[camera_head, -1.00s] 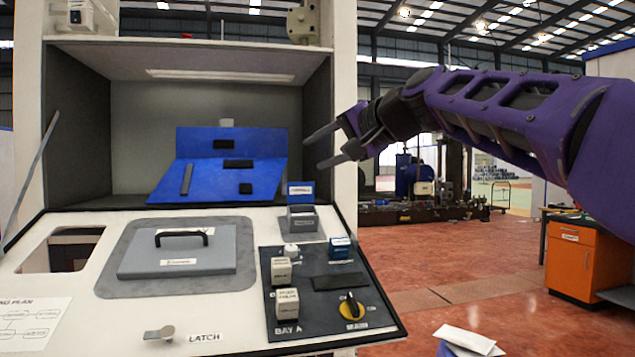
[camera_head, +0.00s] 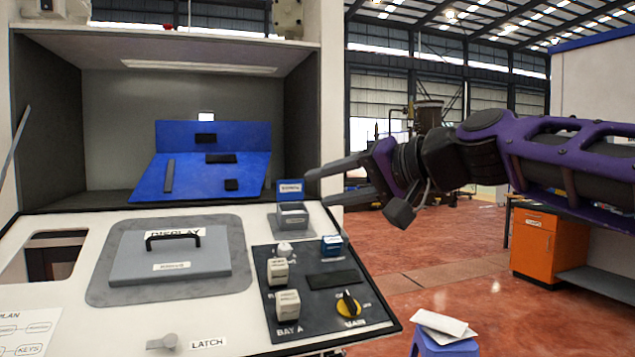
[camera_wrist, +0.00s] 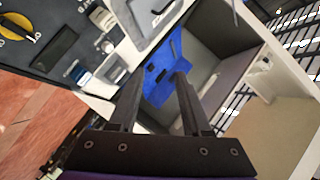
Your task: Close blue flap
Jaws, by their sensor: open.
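A small blue flap (camera_head: 290,189) with a pale label stands raised at the back of a small grey open-topped box (camera_head: 293,215), at the right rear of the sloped console. My gripper (camera_head: 316,187) is open and empty just right of the flap, about level with it in the picture. Its fingers point left; I see no clear contact. In the wrist view, my gripper (camera_wrist: 159,73) shows both fingers spread apart, with the console and alcove beyond. I cannot make out the small flap clearly there.
A large folded blue board (camera_head: 215,175) with dark pieces sits in the alcove. The console holds a grey handled lid (camera_head: 170,255), a latch knob (camera_head: 163,343) and a dark panel (camera_head: 320,300) with switches and a yellow dial (camera_head: 348,305).

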